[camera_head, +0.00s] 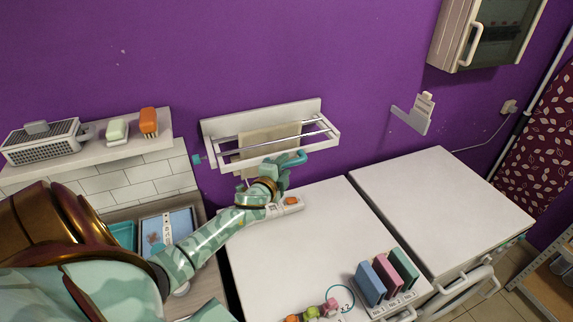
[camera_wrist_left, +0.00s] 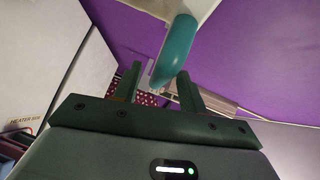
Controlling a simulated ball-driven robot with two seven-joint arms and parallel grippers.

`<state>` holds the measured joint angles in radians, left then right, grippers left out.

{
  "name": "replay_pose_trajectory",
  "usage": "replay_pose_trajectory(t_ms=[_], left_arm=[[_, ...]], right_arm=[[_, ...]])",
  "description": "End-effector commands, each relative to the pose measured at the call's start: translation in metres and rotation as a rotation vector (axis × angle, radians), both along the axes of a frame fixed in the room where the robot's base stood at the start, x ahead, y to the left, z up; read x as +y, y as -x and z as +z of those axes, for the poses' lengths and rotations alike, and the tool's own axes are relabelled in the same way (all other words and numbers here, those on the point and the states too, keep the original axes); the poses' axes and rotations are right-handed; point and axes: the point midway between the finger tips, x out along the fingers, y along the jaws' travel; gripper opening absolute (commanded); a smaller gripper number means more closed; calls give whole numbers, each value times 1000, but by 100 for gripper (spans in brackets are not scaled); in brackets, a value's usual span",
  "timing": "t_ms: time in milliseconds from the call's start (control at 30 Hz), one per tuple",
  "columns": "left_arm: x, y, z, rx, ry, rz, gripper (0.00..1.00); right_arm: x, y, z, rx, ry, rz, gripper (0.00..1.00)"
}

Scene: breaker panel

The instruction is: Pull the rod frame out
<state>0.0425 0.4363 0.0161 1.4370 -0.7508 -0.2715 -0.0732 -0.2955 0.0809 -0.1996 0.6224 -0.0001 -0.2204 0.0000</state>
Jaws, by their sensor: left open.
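The rod frame (camera_head: 325,137) is a white wall rack with thin metal rods. It is mounted on the purple wall, and a beige cloth (camera_head: 262,139) hangs over its rods. A teal handle (camera_head: 295,159) sits at its front lower right. My left gripper (camera_head: 283,177) is just below this handle. In the left wrist view the open left gripper (camera_wrist_left: 158,84) has one finger on each side of the handle's rounded end (camera_wrist_left: 173,52); I see no clear contact. My right gripper is not in view.
A shelf (camera_head: 95,155) is at left. Another white top (camera_head: 440,195) at right is clear.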

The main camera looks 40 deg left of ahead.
Motion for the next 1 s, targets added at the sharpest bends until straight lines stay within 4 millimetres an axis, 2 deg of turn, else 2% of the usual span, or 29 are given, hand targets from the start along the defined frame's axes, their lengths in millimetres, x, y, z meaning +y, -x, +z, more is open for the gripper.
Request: replay_pose_trajectory(t_ms=[100, 200, 467, 500, 633, 667, 867, 1000], left_arm=[[4, -14, -3, 0, 1, 1, 41], [6, -19, -4, 0, 1, 0, 41], [6, -21, -4, 1, 1, 0, 41], [6, -21, -4, 1, 1, 0, 39], [6, -21, -4, 0, 2, 0, 2], [6, -21, -4, 0, 2, 0, 0], [4, -20, -4, 1, 3, 0, 0], [-4, -15, -4, 2, 5, 0, 0]], right_arm=[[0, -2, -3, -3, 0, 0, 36], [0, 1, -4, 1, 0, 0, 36], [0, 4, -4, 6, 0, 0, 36], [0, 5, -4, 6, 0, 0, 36], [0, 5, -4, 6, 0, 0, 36], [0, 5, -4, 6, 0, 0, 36], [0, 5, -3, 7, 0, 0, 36], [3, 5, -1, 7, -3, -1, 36]])
